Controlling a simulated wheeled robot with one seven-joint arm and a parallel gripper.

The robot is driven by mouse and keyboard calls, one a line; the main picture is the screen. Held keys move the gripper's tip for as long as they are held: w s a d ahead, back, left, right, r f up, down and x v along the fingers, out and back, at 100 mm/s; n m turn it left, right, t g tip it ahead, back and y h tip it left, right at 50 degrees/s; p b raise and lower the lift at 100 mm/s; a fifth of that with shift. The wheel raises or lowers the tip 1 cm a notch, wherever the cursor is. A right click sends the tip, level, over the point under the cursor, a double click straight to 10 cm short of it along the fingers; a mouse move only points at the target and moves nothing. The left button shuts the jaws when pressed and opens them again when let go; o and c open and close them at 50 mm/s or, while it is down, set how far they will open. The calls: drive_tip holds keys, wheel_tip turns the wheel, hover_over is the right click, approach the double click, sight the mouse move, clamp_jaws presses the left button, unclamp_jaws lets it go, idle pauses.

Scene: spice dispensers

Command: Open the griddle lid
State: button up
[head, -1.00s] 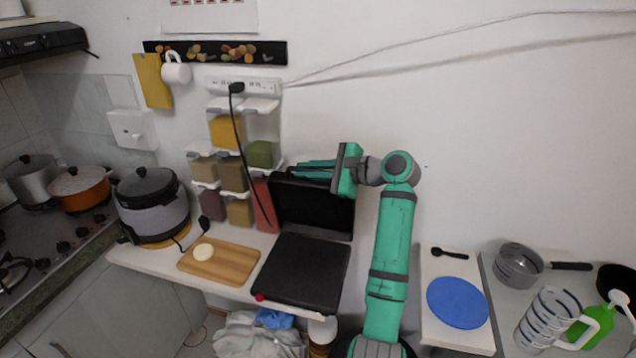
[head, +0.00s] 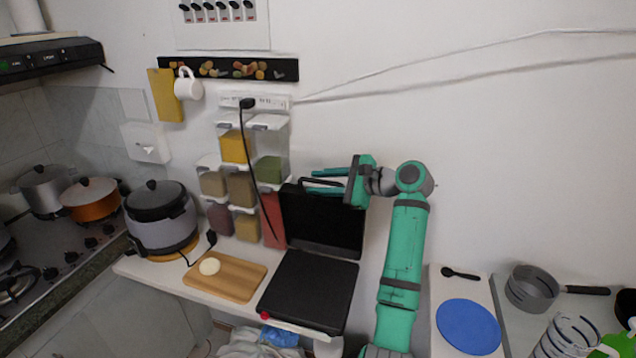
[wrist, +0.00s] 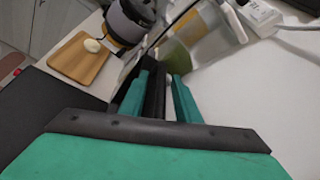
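The black griddle has its base (head: 309,288) flat on the white counter. Its lid (head: 322,222) stands up, leaning back toward the wall, with a handle (head: 305,182) at its top edge. The lid is open. My gripper (head: 315,181) is at the top of the lid by the handle, fingers pointing left. In the wrist view my gripper's fingers (wrist: 160,85) are apart, with a dark strip of lid or handle near the left finger. I cannot tell whether they touch it. The base also shows in the wrist view (wrist: 40,115).
Spice dispensers (head: 240,190) stand on the wall left of the lid, with a black cord hanging in front. A wooden board (head: 238,280) with a pale round item lies left of the base. A rice cooker (head: 160,218) is farther left. The wall right of my arm is bare.

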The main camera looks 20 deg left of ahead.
drive_tip(key=shift+s, duration=0.1)
drive_tip(key=shift+d+r, duration=0.15)
drive_tip(key=shift+d, duration=0.15)
drive_tip(key=v, duration=1)
drive_tip(key=shift+d, duration=0.25)
drive_tip(key=shift+a, duration=0.1)
